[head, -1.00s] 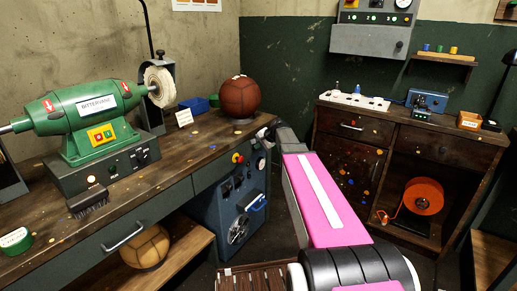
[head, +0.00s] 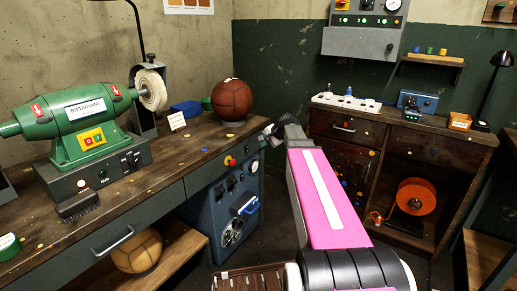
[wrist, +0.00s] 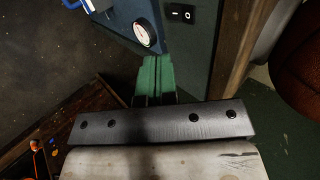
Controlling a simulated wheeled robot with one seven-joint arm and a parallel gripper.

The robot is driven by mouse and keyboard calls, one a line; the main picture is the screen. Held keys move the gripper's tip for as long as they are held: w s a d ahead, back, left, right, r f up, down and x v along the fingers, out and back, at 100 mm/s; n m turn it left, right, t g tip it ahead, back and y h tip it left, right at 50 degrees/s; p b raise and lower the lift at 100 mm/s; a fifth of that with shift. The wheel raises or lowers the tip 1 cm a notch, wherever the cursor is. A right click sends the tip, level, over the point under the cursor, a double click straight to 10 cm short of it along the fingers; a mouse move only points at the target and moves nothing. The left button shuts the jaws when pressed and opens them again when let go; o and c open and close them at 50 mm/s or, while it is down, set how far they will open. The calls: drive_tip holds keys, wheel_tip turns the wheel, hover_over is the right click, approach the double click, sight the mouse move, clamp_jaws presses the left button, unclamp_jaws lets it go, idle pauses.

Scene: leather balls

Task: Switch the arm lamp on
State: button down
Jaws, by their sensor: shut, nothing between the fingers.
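A black desk lamp (head: 488,95) with a bent stem and small shade stands on the right cabinet, near the right edge of the head view. A second thin black curved arm (head: 135,22) rises behind the green buffing machine at left, its top cut off; I cannot tell which is the arm lamp. No lit bulb shows on either. My gripper (head: 270,130) is at the far end of my pink arm, by the bench's right corner, away from the desk lamp. In the wrist view its green fingers (wrist: 155,75) are shut and empty.
A brown leather ball (head: 232,100) sits on the bench near my gripper. A blue unit (head: 235,210) with dials stands under the bench end. The right cabinet (head: 400,135) holds a power strip (head: 346,101) and an orange reel (head: 417,197). Dark floor shows between bench and cabinet.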

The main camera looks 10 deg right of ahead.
sight(247, 149)
drive_tip(key=shift+v, duration=1.95)
drive_tip(key=shift+f, duration=0.2)
drive_tip(key=shift+s+f, duration=0.2)
drive_tip(key=shift+f, duration=0.45)
drive_tip(key=shift+w+a+r+x, duration=0.25)
drive_tip(key=shift+r+x, duration=0.05)
drive_tip(key=shift+x, duration=1.85)
drive_tip(key=shift+w+a+r+x, duration=0.2)
drive_tip(key=shift+w+r+x, duration=0.1)
drive_tip(key=shift+x, duration=1.9)
drive_tip(key=shift+w+a+r+x, duration=0.2)
drive_tip(key=shift+a+r+x, duration=0.1)
drive_tip(key=shift+x, duration=1.85)
